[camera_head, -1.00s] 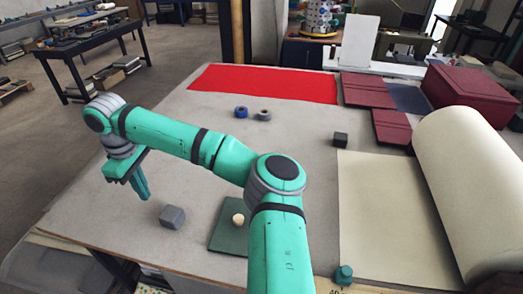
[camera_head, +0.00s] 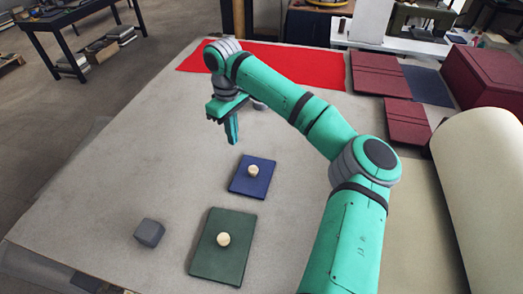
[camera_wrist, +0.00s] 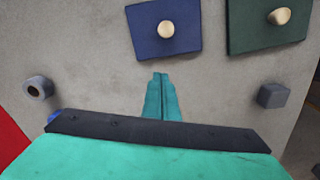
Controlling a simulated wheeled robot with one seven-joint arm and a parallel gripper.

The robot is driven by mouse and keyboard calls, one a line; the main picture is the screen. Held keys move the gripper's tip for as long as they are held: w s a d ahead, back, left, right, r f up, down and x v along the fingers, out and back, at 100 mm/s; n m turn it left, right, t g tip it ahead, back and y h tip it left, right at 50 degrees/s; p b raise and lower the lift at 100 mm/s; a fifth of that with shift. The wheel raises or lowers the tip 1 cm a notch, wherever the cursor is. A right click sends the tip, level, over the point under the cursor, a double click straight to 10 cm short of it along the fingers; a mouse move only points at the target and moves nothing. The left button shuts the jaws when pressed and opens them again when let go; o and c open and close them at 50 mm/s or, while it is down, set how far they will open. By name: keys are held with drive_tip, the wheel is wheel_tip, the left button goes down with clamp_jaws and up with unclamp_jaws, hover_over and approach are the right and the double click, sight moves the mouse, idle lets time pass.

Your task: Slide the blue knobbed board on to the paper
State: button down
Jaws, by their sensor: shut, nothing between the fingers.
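The blue board (camera_head: 240,185) with a pale round knob lies flat on the grey table, near its middle. It also shows in the wrist view (camera_wrist: 150,42), just beyond my fingertips. My gripper (camera_head: 232,140) points down above the table, behind the blue board in the head view and apart from it. Its fingers (camera_wrist: 162,85) are together and empty. The paper (camera_head: 413,200) lies flat at the right, unrolled from a large cream roll (camera_head: 485,190). My arm hides much of the paper and the ground between it and the board.
A green knobbed board (camera_head: 210,262) lies in front of the blue one, with a grey block (camera_head: 149,232) to its left. A red cloth (camera_head: 310,72) and dark red covers (camera_head: 375,75) lie at the back. A grey ring (camera_wrist: 38,88) shows in the wrist view.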

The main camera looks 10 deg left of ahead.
sight(247, 170)
drive_tip(key=f, duration=0.6)
drive_tip(key=d+f, duration=0.1)
drive_tip(key=f, duration=0.3)
drive_tip(key=shift+s+d+r, duration=0.1)
drive_tip(key=shift+s+d, duration=0.15)
drive_tip(key=shift+d, duration=0.3)
drive_tip(key=shift+s+d, duration=0.2)
drive_tip(key=shift+d, duration=0.3)
drive_tip(key=shift+s+d, duration=0.25)
drive_tip(key=shift+d, duration=0.25)
